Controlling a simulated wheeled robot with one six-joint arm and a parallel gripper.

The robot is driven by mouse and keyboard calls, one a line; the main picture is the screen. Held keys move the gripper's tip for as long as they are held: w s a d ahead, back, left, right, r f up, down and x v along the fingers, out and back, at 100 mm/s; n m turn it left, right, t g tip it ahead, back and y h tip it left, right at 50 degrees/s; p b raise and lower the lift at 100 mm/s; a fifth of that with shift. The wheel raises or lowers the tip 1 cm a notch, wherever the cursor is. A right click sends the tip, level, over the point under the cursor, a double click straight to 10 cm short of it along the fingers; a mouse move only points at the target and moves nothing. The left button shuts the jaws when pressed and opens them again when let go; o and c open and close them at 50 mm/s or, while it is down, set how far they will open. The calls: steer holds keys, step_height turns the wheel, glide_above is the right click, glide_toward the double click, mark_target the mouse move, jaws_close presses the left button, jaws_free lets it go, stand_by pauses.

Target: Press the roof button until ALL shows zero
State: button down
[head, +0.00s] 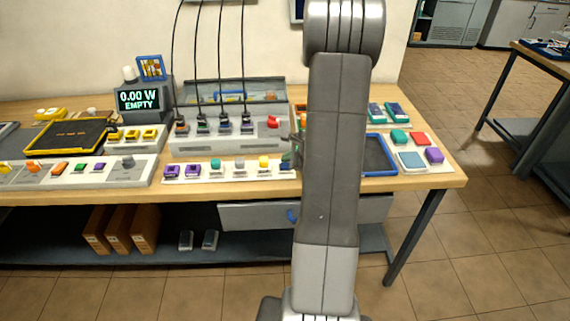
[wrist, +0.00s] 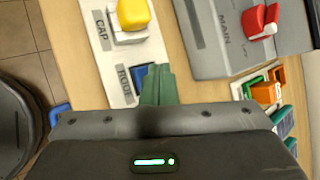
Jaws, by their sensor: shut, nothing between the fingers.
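A display (head: 139,99) at the back reads 0.00 W and EMPTY. I see no readout marked ALL.
A yellow button (wrist: 133,14) labelled CAP is the neighbour on the strip. A red switch (wrist: 260,21) labelled MAIN is on the grey unit behind. A blue-rimmed tray (head: 380,155) and coloured blocks lie to the right. Black cables hang over the grey unit (head: 190,143).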

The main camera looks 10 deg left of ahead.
steer(key=shift+r, duration=0.15)
step_height(320, 180, up, 5)
steer(key=p, duration=0.3)
steer(key=shift+p, duration=0.4)
stand_by(0.6)
